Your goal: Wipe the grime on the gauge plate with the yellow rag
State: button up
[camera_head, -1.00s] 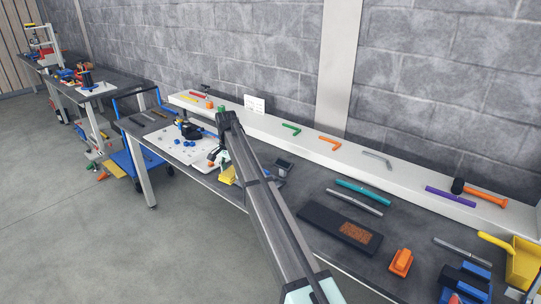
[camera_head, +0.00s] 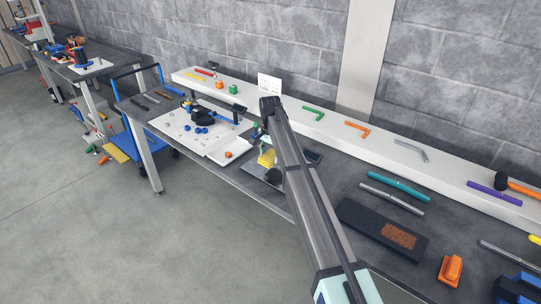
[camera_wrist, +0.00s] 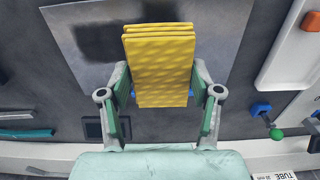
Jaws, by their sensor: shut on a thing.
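The yellow rag (camera_wrist: 160,55) is a folded, textured pad. My gripper (camera_wrist: 160,88) is shut on it, with one finger at each side. In the wrist view the rag covers part of the grey metal gauge plate (camera_wrist: 218,28). Dark grime (camera_wrist: 100,42) shows on the plate to the left of the rag, and part of it may be hidden behind the rag. In the head view the rag (camera_head: 266,158) is low over the bench below my arm, with the plate (camera_head: 250,169) beside and under it. Whether the rag touches the plate I cannot tell.
A white board (camera_head: 190,128) with blue and orange parts lies left of the plate. A small dark box (camera_head: 312,157) stands to its right. A black tray (camera_head: 365,222) with a brown patch lies farther right. A long white shelf (camera_head: 345,140) with tools runs along the wall.

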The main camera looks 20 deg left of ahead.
aim_at(270, 172)
jog(key=shift+f+b, duration=0.6)
jog(key=shift+f, duration=1.8)
jog(key=shift+f, duration=0.65)
jog(key=o, duration=0.7)
jog(key=shift+r, duration=0.4)
jog(key=c, duration=0.9)
